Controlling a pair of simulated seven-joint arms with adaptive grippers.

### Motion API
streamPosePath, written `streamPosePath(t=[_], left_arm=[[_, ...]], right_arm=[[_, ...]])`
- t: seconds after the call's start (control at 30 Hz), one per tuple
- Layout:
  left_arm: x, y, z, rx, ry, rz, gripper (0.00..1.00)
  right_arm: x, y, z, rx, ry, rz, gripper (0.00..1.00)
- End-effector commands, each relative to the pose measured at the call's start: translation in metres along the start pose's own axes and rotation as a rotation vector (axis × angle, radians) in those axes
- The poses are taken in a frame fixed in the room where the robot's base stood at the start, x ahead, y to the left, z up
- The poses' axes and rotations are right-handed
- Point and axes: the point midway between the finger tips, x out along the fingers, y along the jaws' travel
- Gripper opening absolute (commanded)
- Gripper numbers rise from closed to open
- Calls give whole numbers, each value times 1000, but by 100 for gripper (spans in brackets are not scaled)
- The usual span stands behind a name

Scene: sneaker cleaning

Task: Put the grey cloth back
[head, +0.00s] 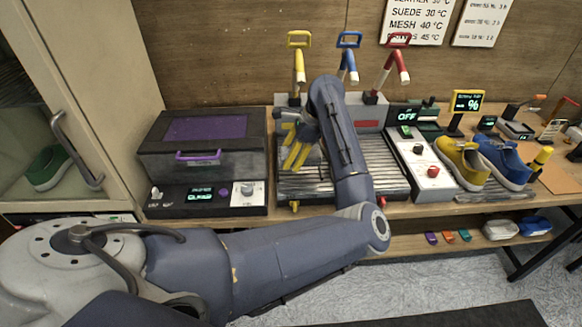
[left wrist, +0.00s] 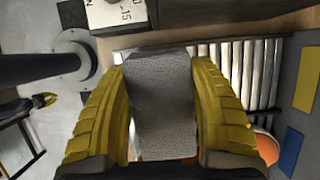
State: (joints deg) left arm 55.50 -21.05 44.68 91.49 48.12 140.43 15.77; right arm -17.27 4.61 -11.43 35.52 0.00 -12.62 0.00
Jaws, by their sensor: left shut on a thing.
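My left gripper (head: 292,164) reaches down over the ribbed metal rack (head: 385,160), its yellow fingers pointing at the slats. In the left wrist view the left gripper (left wrist: 160,110) is shut on the grey cloth (left wrist: 161,95), a speckled grey block-like piece between both yellow fingers. The slatted rack (left wrist: 245,75) shows behind and to the right of the cloth there. In the head view I cannot make out the cloth at the fingers. An orange rounded thing (left wrist: 266,147) is partly hidden behind the right finger. My right gripper is not seen.
A grey box with a purple handle (head: 200,157) stands left of the rack. Yellow (head: 299,66), blue (head: 348,65) and red (head: 394,68) handled tools stand behind it. A control panel (head: 426,168), a yellow shoe (head: 461,163) and a blue shoe (head: 503,163) are to the right.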

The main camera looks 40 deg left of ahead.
Motion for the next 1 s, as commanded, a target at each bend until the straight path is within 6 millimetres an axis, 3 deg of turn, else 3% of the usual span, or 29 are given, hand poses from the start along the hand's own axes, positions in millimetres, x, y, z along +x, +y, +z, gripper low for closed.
streamPosePath(t=[0.4, 1.0], left_arm=[[36, 1, -14, 0, -1, 0, 13], [44, 2, -18, 0, -1, 0, 13]], right_arm=[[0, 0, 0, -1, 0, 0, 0], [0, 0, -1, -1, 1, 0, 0]])
